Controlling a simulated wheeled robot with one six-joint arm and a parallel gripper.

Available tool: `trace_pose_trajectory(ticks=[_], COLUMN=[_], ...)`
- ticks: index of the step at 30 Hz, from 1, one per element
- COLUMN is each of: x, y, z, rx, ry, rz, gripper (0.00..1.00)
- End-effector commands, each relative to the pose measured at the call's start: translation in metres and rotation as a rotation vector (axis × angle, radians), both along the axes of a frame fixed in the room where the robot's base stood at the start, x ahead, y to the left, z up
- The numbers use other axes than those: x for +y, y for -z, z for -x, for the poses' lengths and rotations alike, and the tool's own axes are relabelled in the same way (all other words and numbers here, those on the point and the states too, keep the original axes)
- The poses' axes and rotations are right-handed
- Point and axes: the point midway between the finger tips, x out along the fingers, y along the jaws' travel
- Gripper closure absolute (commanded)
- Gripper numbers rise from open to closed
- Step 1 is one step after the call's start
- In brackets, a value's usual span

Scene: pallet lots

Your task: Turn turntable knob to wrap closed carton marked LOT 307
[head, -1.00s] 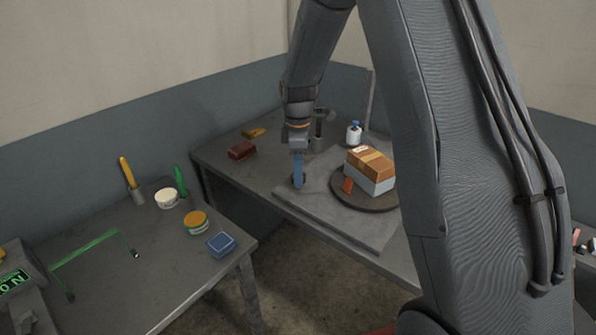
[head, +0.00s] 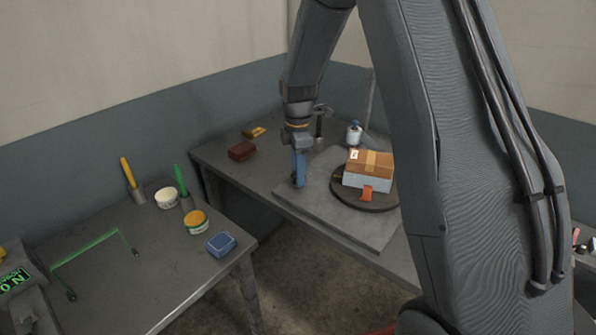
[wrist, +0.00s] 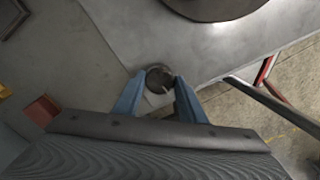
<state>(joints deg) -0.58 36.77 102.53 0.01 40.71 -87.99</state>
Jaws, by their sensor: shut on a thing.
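The closed carton (head: 372,163) has a brown top with a tape strip and a white label, and its lower sides are pale grey. It sits on the dark round turntable (head: 345,197), with an orange tag hanging at its front. The label is too small to read. My gripper (head: 299,182) points down at the left corner of the grey base plate. In the wrist view its blue fingers (wrist: 159,92) are shut on the dark round knob (wrist: 158,77), which has a pale mark. The turntable's edge (wrist: 205,17) shows at the top of the wrist view.
A white bottle (head: 354,135) with a blue cap stands behind the turntable. A dark red block (head: 242,151) and a yellow item (head: 254,132) lie to the left. The near table (head: 120,290) holds a blue box (head: 221,244), tubs and upright tools. My arm hides the right side.

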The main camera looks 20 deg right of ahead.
Motion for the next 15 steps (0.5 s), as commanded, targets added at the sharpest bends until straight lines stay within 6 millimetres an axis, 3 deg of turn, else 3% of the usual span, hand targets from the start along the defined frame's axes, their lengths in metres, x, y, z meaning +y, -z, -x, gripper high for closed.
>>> trace_pose_trajectory(ticks=[1,4,15], x=[-0.0002,-0.0002,-0.0001], y=[-0.001,-0.0007,-0.0058], z=[-0.0011,-0.0008,-0.0011], rx=[-0.003,-0.002,-0.003], ry=[0.0,0.001,0.001], rz=[0.0,0.0,0.0], gripper=[0.58,0.44,0.44])
